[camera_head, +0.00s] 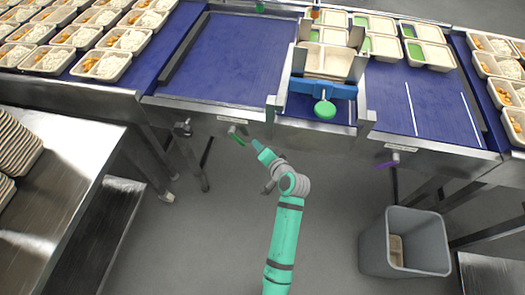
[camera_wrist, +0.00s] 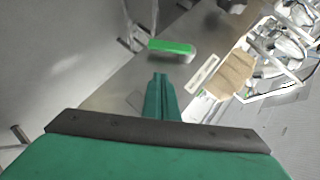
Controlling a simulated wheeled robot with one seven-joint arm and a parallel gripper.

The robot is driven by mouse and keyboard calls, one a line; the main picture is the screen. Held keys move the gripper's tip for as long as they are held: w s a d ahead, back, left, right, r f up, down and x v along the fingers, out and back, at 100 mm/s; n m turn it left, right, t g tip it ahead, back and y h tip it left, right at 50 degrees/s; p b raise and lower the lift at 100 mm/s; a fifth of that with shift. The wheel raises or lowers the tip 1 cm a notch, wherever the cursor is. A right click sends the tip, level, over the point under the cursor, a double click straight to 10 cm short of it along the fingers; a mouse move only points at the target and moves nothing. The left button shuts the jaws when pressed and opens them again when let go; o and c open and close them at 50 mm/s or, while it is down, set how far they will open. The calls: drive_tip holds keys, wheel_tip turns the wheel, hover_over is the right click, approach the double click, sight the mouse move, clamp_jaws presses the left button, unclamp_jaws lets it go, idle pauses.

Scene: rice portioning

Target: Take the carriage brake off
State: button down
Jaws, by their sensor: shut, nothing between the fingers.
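My gripper (camera_head: 256,144) is shut and empty, in front of the table's front rail. Its closed fingers also show in the wrist view (camera_wrist: 160,80). A green-handled lever (camera_head: 237,137) sticks out from the front rail just up and left of the fingertips. Its green grip (camera_wrist: 171,47) lies just beyond the fingertips in the wrist view, with a gap between. The carriage (camera_head: 320,89) has a blue crossbar with a round green knob (camera_head: 325,110) at its front, and holds a beige tray (camera_head: 327,62). Nothing marks which part is the brake.
A purple-handled lever (camera_head: 387,163) sticks out farther right on the rail. A grey bin (camera_head: 425,240) stands on the floor at right. A steel table (camera_head: 60,180) with stacked trays is at left. Blue belt (camera_head: 225,60) left of the carriage is bare. Filled trays (camera_head: 100,64) stand at far left.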

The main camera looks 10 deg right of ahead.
sight(238, 137)
drive_tip(key=w+a+f, duration=0.3)
drive_tip(key=a, duration=0.1)
drive_tip(key=shift+w+f, duration=0.25)
